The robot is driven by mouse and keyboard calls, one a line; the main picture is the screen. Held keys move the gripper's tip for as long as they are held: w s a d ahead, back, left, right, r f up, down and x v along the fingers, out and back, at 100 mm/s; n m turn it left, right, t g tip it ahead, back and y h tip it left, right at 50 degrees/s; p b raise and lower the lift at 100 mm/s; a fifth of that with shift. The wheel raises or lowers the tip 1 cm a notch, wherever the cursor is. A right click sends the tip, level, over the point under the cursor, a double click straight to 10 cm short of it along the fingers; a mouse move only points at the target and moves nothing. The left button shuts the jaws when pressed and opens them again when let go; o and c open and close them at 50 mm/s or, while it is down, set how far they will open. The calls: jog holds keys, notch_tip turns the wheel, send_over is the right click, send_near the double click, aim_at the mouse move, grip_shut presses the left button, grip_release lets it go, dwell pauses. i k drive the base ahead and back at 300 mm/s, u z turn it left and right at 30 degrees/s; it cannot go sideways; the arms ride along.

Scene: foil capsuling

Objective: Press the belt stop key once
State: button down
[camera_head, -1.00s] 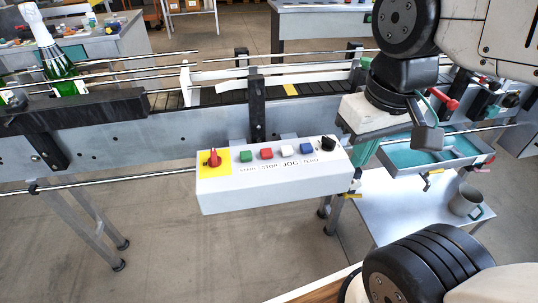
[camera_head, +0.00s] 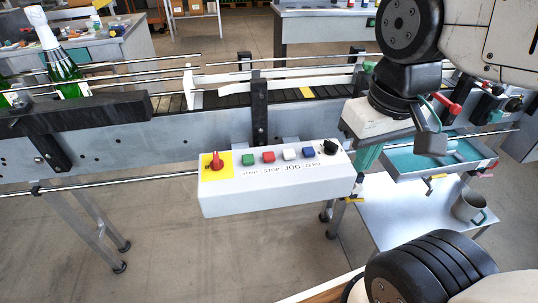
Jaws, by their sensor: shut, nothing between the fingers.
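The grey control box (camera_head: 270,192) hangs on the front of the conveyor. Its red key (camera_head: 268,157), labelled STOP, sits between a green key (camera_head: 249,160) and a white key (camera_head: 289,154). My gripper (camera_head: 365,164) is shut and empty, pointing down by the box's right end, well to the right of the red key. Its fingertips are hard to make out. The conveyor belt (camera_head: 235,99) carries a yellow mark (camera_head: 307,92).
A blue key (camera_head: 308,152) and a black knob (camera_head: 329,147) are on the box, nearer my gripper. Green bottles (camera_head: 62,66) stand at the left of the conveyor. A teal tray (camera_head: 405,167) and a grey mug (camera_head: 469,207) are at the right. Space above the keys is clear.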

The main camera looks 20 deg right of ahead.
aim_at(268, 156)
jog(key=z, duration=1)
jog(key=k, duration=0.9)
jog(key=u, duration=1.3)
jog(key=i, duration=0.5)
jog(key=z, duration=0.1)
